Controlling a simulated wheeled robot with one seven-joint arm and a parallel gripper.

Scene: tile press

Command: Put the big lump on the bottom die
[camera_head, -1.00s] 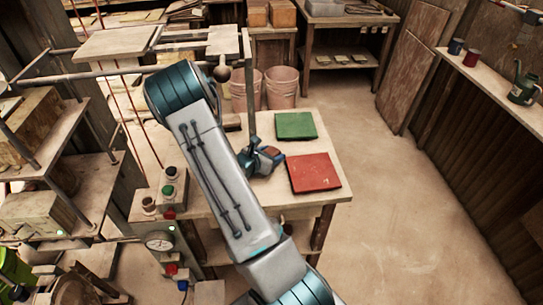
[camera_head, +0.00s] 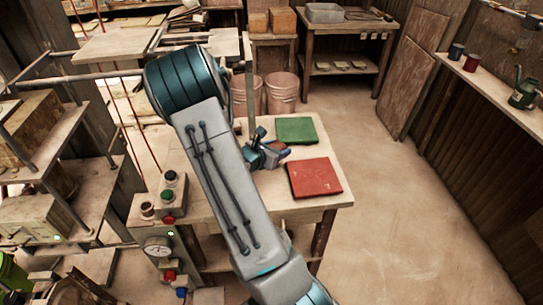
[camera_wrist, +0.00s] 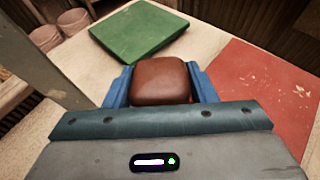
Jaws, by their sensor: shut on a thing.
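My gripper (camera_head: 274,153) is shut on a brown rounded lump (camera_wrist: 161,81), which sits between the blue fingers in the wrist view. In the head view, the gripper is over the wooden table (camera_head: 275,205), left of the red mat and below the green one. The lump is small and hard to make out there. I cannot make out the bottom die in either view; my arm covers much of the table's left part.
A green mat (camera_head: 296,130) and a red mat (camera_head: 313,177) lie on the table. An upright post (camera_head: 250,90) stands close behind my gripper. A control box with buttons (camera_head: 172,195) and a gauge (camera_head: 158,246) are at the left. The floor to the right is clear.

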